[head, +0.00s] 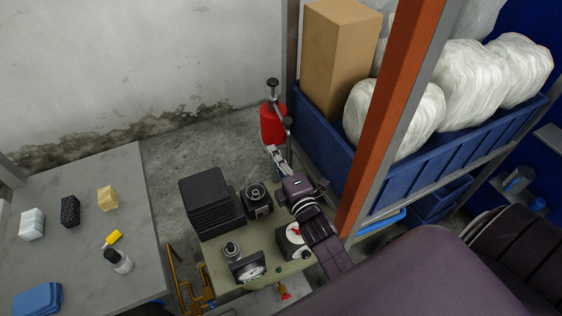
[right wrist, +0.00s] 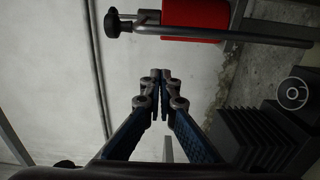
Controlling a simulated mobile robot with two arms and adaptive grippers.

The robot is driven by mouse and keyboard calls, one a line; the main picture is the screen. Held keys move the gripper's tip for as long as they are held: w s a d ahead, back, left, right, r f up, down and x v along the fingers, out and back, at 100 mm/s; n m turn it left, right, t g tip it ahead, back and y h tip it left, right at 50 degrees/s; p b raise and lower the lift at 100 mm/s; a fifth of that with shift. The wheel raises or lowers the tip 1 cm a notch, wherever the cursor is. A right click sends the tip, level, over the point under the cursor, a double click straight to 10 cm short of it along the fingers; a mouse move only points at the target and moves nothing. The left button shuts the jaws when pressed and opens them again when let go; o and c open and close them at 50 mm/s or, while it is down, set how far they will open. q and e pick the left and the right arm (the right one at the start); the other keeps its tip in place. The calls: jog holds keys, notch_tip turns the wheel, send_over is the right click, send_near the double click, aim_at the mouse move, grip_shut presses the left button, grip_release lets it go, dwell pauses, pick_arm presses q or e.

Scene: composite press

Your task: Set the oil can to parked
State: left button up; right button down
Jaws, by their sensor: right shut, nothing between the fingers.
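The red oil can (head: 272,125) stands on the concrete floor behind the small machine table in the head view. It has a grey rod with a black knob (head: 272,83) on top, and a second dark knob and rod at its right side. My right gripper (head: 271,151) is shut and empty, just in front of the can. In the right wrist view the red can (right wrist: 195,17) shows at the top edge, cut off, with a black knob (right wrist: 112,22) and a grey bar. The shut fingertips (right wrist: 160,82) appear apart from it. My left gripper is not in view.
A blue bin (head: 322,130) on a rack holds a cardboard box (head: 340,57) and white wrapped bundles, close right of the can. An orange post (head: 392,110) stands beside my right arm. Black stacked blocks (head: 210,200) and gauges crowd the machine table. A grey table (head: 75,250) is at left.

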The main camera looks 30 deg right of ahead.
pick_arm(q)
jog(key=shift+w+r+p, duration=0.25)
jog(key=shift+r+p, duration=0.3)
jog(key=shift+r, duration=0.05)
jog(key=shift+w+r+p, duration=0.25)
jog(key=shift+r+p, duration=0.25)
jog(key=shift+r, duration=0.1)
pick_arm(e)
jog(key=d, duration=0.3)
jog(key=shift+w+d, duration=0.3)
jog(key=shift+d, duration=0.1)
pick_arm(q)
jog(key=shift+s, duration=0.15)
pick_arm(e)
jog(key=d, duration=0.3)
jog(key=shift+s+d, duration=0.1)
jog(key=shift+s, duration=0.2)
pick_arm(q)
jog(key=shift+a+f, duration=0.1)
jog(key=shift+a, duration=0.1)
